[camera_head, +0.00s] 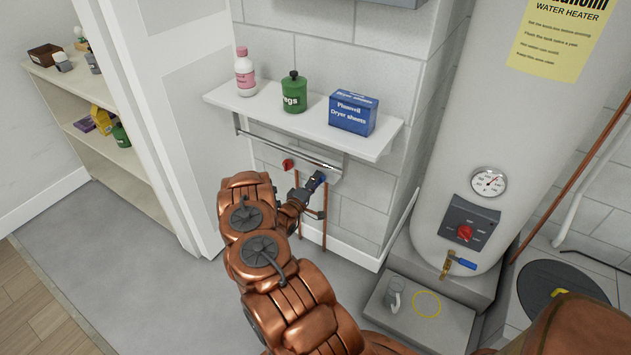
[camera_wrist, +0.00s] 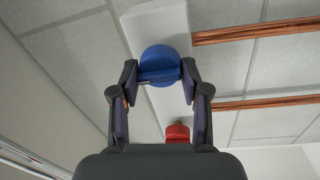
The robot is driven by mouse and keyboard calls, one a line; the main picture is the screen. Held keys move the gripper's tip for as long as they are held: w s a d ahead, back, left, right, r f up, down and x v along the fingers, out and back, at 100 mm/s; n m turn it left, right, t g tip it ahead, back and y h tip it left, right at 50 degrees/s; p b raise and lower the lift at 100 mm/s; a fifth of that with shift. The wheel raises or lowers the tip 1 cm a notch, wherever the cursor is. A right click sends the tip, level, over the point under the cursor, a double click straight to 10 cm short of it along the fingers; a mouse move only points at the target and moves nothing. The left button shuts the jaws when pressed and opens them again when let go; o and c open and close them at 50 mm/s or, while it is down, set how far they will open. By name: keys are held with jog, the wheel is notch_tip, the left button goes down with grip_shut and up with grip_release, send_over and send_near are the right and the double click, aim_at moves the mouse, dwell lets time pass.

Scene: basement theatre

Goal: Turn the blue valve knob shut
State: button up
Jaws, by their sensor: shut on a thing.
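The blue valve knob (camera_wrist: 159,65) is a round knob with a raised bar, mounted on a white plate (camera_wrist: 172,108) on the block wall. In the wrist view my gripper (camera_wrist: 160,76) is shut on the knob, with one finger at each side of it. In the head view my gripper (camera_head: 310,186) is at the wall under the shelf, and the blue knob (camera_head: 318,179) shows partly at its tip. A red valve knob (camera_wrist: 177,133) sits on the same plate. It also shows in the head view (camera_head: 288,165), left of my gripper.
Above my gripper are a metal rail (camera_head: 285,148) and a white shelf (camera_head: 245,103) with a pink bottle (camera_head: 245,75), a green canister (camera_head: 293,93) and a blue box (camera_head: 352,113). Copper pipes (camera_head: 324,225) run down below the knobs. A water heater (camera_head: 470,130) stands at right.

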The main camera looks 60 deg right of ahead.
jog(key=shift+f, duration=0.15)
jog(key=o, duration=1.1)
jog(key=a, duration=0.8)
jog(key=a+f, duration=0.1)
jog(key=a, duration=0.3)
jog(key=shift+s, duration=0.2)
